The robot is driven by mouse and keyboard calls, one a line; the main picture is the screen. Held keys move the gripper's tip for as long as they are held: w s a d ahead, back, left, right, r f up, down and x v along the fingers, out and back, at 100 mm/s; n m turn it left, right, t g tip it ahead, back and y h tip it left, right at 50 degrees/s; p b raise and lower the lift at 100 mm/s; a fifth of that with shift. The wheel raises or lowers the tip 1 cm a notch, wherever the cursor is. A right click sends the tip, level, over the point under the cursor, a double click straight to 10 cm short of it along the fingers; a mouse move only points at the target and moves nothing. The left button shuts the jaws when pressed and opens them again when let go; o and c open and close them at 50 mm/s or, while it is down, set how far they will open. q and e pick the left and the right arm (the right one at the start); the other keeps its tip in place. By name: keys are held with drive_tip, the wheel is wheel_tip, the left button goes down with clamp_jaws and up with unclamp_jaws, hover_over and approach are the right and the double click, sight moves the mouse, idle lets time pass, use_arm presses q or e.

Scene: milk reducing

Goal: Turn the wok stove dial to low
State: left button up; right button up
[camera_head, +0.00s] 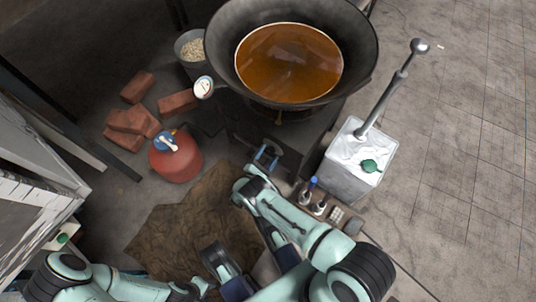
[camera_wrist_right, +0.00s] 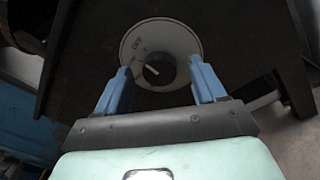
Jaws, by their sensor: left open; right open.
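The wok stove dial, a dark round knob (camera_wrist_right: 158,72) with a white mark, sits on a pale round plate (camera_wrist_right: 187,42) in the right wrist view. The plate has lettering like "OFF" at its upper left. My right gripper (camera_wrist_right: 162,88) is open, its blue fingers on either side of the knob; I cannot tell if they touch it. In the head view my right gripper (camera_head: 266,157) is at the front of the dark stove (camera_head: 248,130), hiding the dial. The wok (camera_head: 225,55) above holds brown liquid. My left gripper (camera_head: 203,287) is low at the bottom edge, away from the stove.
A red gas canister (camera_head: 176,160) and loose bricks (camera_head: 130,122) lie left of the stove. A white box (camera_head: 352,175) with a ladle-like tool (camera_head: 400,72) and small bottles (camera_head: 308,188) are at right. A brown mat (camera_head: 175,235) lies in front.

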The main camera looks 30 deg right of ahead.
drive_tip(key=shift+w+d, duration=0.15)
drive_tip(key=shift+d, duration=0.15)
drive_tip(key=c, duration=1.1)
drive_tip(key=shift+o, duration=0.2)
drive_tip(key=shift+n, duration=0.3)
drive_tip(key=n, duration=0.4)
drive_tip(key=shift+a+r, duration=0.1)
drive_tip(key=shift+n+g, duration=0.4)
drive_tip(key=shift+n, duration=1)
